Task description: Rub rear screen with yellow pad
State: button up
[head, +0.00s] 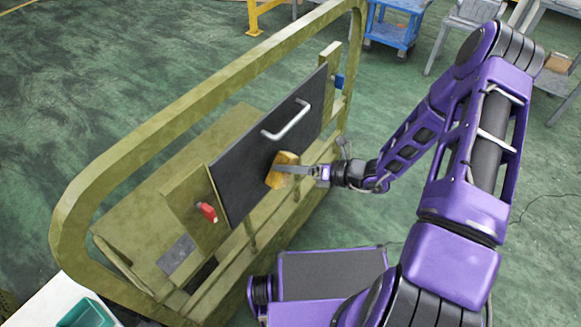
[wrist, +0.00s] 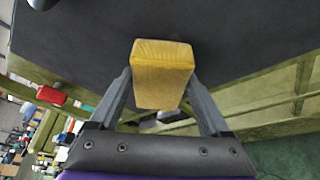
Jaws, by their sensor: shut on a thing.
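The rear screen is a dark grey flat panel (head: 240,165) with a light handle (head: 287,120), set upright in an olive-yellow frame. The yellow pad (head: 281,170) is a block at the panel's lower middle part. My gripper (head: 284,169) is shut on the pad, with a finger on each side of it in the wrist view (wrist: 160,92). The pad (wrist: 162,60) points at the dark panel (wrist: 230,30), which fills the top of the wrist view. The pad's front face is hidden, so I cannot tell for certain whether it touches the panel.
The olive frame (head: 150,140) surrounds the panel, with its rail curving above. A red part (head: 207,211) sits left of the panel and a blue part (head: 339,81) right of it. A teal bin (head: 85,314) is at bottom left. A blue cart (head: 395,28) stands behind on green floor.

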aim_at(292, 153)
jog(key=shift+w+a, duration=0.65)
jog(key=shift+a, duration=0.15)
dwell(0.4)
jog(key=shift+w+d, duration=1.35)
jog(key=shift+w, duration=0.15)
jog(key=shift+w+a, duration=0.1)
jog(key=shift+a, duration=0.05)
jog(key=shift+s+a+r, duration=0.1)
jog(key=shift+s+a, duration=1.35)
jog(key=shift+s, duration=0.1)
jog(key=s+d, duration=0.3)
jog(key=d, duration=0.2)
jog(key=shift+s, duration=0.3)
